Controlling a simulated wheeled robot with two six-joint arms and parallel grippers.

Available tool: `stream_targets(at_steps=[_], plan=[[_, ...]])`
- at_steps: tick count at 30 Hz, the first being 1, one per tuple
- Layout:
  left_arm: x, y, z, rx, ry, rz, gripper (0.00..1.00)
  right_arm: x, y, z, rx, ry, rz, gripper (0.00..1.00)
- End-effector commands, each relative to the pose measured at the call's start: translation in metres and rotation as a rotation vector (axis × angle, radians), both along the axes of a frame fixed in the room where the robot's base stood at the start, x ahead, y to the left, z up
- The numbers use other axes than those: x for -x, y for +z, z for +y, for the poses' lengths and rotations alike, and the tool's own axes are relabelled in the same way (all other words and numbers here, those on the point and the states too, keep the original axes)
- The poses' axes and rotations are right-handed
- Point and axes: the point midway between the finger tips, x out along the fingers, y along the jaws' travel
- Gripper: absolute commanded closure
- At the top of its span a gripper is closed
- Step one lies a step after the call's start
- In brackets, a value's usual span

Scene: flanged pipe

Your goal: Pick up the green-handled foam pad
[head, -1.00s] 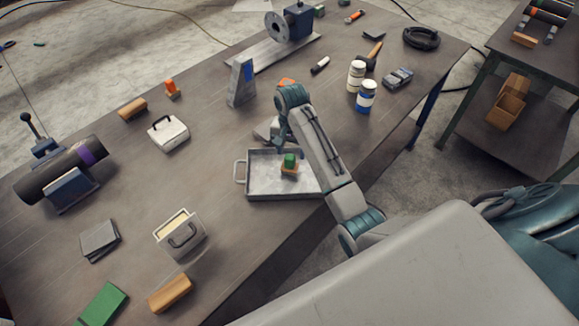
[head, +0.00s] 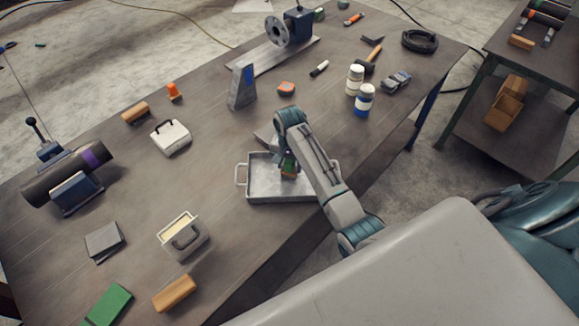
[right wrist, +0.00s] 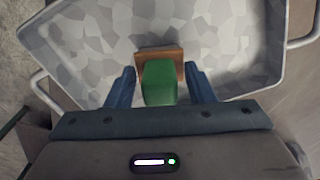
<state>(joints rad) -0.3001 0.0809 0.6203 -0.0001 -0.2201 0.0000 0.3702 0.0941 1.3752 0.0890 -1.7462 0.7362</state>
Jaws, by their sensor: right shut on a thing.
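The foam pad, an orange-brown block with a green handle (right wrist: 160,82), is in the metal tray (head: 262,183). In the head view the pad (head: 289,171) is partly hidden by my right gripper (head: 287,160). In the right wrist view the two blue fingers of my right gripper (right wrist: 161,88) stand on either side of the green handle, and the gripper is shut on it. I cannot tell whether the pad touches the tray floor. My left gripper is not in view.
The tray's raised walls surround the pad, with a handle (head: 240,174) at its left end. A grey upright bracket (head: 242,88) stands behind it. Two jars (head: 364,100) stand to the right. An open-topped container (head: 184,238) sits left of the tray.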

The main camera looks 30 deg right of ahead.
Motion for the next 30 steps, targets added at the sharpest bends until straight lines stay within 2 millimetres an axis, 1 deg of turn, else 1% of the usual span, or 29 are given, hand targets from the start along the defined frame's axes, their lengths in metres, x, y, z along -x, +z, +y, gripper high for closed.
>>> stream_targets(at_steps=[5,8,11,13,14,20,22,27,30], plan=[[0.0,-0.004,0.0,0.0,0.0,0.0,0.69,-0.001,0.004,0.0,0.0,0.0,-0.001,0.75],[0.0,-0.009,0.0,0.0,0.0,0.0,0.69,-0.001,0.01,0.0,0.001,0.0,-0.004,0.75],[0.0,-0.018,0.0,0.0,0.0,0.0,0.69,-0.001,0.021,0.0,0.001,0.0,-0.005,0.75],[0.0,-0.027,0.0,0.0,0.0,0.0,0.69,-0.001,0.033,0.0,0.001,0.0,-0.006,0.75],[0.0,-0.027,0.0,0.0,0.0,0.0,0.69,0.006,0.032,0.005,-0.001,0.001,-0.001,0.75],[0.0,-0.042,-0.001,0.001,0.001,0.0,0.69,0.044,0.035,0.029,-0.003,0.001,-0.001,0.75],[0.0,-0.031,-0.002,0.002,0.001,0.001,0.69,0.059,0.045,0.038,-0.004,0.001,0.001,0.75],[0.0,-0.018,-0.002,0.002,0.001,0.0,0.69,0.092,0.049,0.059,-0.003,0.0,0.002,0.75],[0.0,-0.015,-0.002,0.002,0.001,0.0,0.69,0.107,0.049,0.068,-0.004,0.0,0.001,0.75]])
